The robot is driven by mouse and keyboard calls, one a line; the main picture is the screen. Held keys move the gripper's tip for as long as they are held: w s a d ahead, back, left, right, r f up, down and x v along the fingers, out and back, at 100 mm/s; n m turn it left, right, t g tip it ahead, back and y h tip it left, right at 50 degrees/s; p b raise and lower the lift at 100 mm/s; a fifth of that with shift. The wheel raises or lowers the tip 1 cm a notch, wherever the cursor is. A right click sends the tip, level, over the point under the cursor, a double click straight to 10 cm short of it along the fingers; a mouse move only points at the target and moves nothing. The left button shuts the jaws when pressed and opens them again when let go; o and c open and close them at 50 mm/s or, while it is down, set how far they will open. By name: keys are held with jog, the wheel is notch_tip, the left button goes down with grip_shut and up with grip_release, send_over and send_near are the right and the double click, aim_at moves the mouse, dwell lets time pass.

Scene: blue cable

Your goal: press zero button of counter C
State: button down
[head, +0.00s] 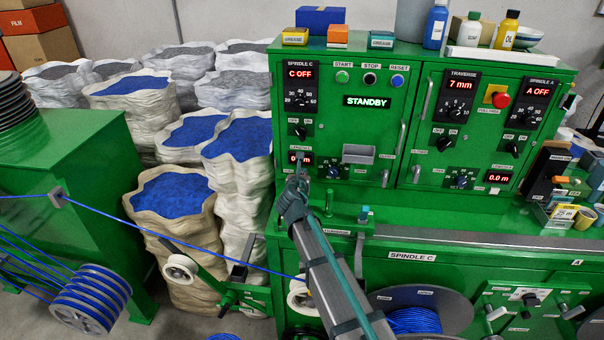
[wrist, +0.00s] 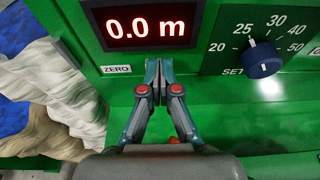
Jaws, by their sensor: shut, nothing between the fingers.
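Counter C's red display (head: 301,159) is at the lower left of the left green cabinet door. In the wrist view the display (wrist: 145,27) reads 0.0 m. A ZERO label (wrist: 116,69) sits below its left part. No button shows beside the label; my fingertips cover that spot. My gripper (wrist: 158,70) is shut and empty, its fingertips just right of the label and below the display. I cannot tell whether they touch the panel. In the head view my gripper (head: 299,170) reaches up to the display and partly covers it.
A dark blue SET knob (wrist: 264,59) with a dial is right of the display. A grey tray (head: 358,154) juts from the same door. The green ledge lies below. Blue-topped sacks (head: 171,192) stand left of the cabinet.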

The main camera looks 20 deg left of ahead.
jog(key=b+v, duration=0.3)
jog(key=v, duration=1)
jog(key=shift+s+f, duration=0.3)
jog(key=shift+f, duration=0.05)
jog(key=shift+d, duration=0.1)
